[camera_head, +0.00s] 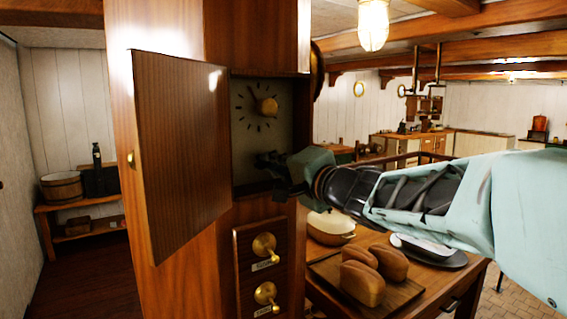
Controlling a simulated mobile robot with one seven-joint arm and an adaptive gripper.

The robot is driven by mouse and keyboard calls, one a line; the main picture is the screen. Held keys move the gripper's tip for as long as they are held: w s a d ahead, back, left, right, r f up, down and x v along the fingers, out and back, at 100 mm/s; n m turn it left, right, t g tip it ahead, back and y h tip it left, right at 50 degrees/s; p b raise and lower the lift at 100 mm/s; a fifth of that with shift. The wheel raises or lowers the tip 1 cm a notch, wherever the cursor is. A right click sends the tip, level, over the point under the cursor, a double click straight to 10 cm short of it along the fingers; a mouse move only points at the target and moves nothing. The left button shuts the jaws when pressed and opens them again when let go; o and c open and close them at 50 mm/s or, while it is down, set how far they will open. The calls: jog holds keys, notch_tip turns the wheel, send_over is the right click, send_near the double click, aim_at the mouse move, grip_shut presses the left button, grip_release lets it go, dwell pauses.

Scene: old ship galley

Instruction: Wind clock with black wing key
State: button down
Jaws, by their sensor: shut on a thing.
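The clock face (250,118) is a pale dial with dark hour marks, set inside a tall wooden case. The hinged wooden door (180,150) of the case stands open to the left. My gripper (272,163) reaches in from the right and is in the opening just below the dial. It is shut on a small dark thing, likely the black wing key, mostly hidden by the fingers. I cannot tell whether the key touches the clock.
Below the opening, a wooden panel carries two brass knobs (264,246) with labels. To the right, a table holds several loaves (372,272) on a board, and a lidded pot (330,227). A wooden bucket (66,187) stands on a shelf at left. Floor is clear there.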

jog(key=m, duration=0.3)
jog(key=shift+m, duration=0.3)
jog(key=m, duration=0.4)
jog(key=shift+f, duration=0.1)
jog(key=c, duration=2.1)
grip_release()
jog(key=v, duration=0.6)
jog(key=shift+d, duration=0.15)
